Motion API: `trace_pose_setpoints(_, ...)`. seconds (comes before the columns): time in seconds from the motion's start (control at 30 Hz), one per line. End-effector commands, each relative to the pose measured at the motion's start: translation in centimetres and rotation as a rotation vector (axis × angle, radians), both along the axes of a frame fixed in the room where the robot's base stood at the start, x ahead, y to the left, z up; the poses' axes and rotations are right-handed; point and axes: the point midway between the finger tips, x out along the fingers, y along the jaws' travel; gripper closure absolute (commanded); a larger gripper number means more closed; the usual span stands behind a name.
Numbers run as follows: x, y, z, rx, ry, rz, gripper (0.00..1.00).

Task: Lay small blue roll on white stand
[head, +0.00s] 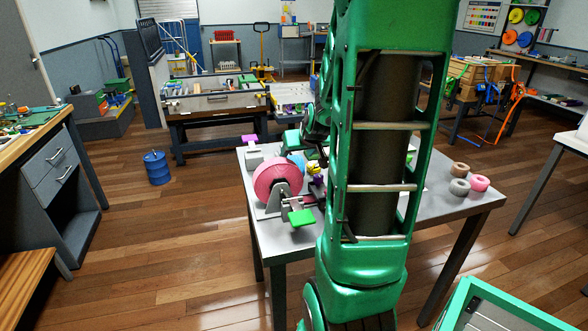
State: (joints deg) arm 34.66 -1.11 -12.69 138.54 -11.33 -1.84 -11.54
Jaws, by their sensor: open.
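The table (425,205) ahead of me has a grey top. A small light-blue shape (297,161), probably the blue roll, shows just behind the large red roll (277,182). The red roll stands upright on a grey holder. A pale block (254,158) stands at the table's back left and may be the white stand. My green arm crosses the middle of the view and hides much of the table. My gripper (312,140) is at the back of the table, small and partly hidden, near the light-blue shape. It is open; I cannot make out its fingertips.
Brown (459,169), grey (459,187) and pink (480,183) rolls lie on the table's right side. A green plate (301,217) sits at the front left and a purple plate (249,138) at the back left. A blue drum (157,168) stands on the open floor.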

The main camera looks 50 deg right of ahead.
Motion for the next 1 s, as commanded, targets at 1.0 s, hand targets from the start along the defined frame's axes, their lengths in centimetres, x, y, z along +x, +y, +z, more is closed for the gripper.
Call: trace_pose_setpoints(1.0, 4.0, -3.0, -5.4, 0.0, -0.001, 0.001, 0.39)
